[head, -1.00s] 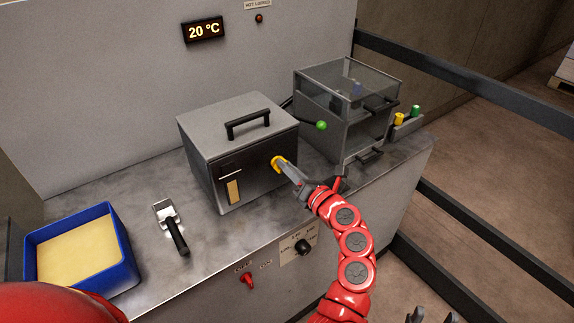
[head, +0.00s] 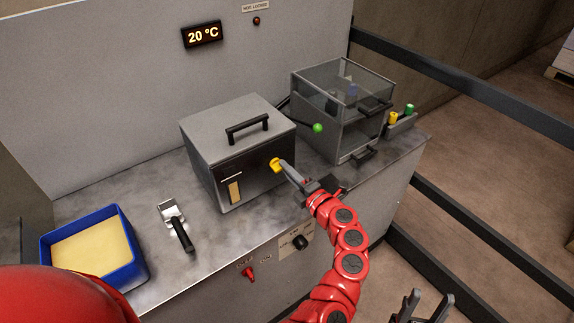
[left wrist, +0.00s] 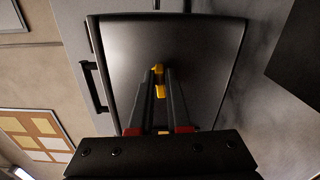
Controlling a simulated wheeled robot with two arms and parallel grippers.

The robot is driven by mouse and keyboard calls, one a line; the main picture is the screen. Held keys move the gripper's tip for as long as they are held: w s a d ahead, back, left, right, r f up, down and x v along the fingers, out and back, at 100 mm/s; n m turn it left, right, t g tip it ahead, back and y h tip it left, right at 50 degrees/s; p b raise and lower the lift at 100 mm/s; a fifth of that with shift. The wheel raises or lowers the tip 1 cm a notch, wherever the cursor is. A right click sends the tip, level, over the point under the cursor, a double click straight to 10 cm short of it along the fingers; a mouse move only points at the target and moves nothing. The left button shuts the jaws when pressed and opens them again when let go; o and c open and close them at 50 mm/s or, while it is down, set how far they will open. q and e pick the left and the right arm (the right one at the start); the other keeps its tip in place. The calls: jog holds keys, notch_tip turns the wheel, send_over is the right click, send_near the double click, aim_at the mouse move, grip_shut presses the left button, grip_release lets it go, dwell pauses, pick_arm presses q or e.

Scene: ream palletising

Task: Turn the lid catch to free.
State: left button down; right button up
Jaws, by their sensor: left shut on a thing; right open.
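The yellow lid catch (head: 275,165) is on the dark front face of the grey metal box (head: 215,135), toward its right edge. My left gripper (head: 284,168) reaches it from the front right and is shut on it. In the left wrist view the catch (left wrist: 158,80) sits between the tips of the two dark fingers, which partly cover it. The box's top is closed and carries a black handle (head: 247,128). My right gripper (head: 424,306) is open and empty at the bottom right, away from the counter.
A green-knobbed lever (head: 317,128) and a clear-topped case (head: 340,110) stand right of the box. A scoop (head: 176,224) and a blue tray (head: 135,270) of yellowish material lie to the left. A red switch (head: 249,273) is on the counter front. Dark rails (head: 470,92) bound the right.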

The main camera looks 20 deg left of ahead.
pick_arm(q)
jog(key=shift+m+p, duration=0.3)
jog(key=shift+m, duration=0.3)
jog(key=c, duration=0.9)
grip_release()
jog(key=shift+f, duration=0.1)
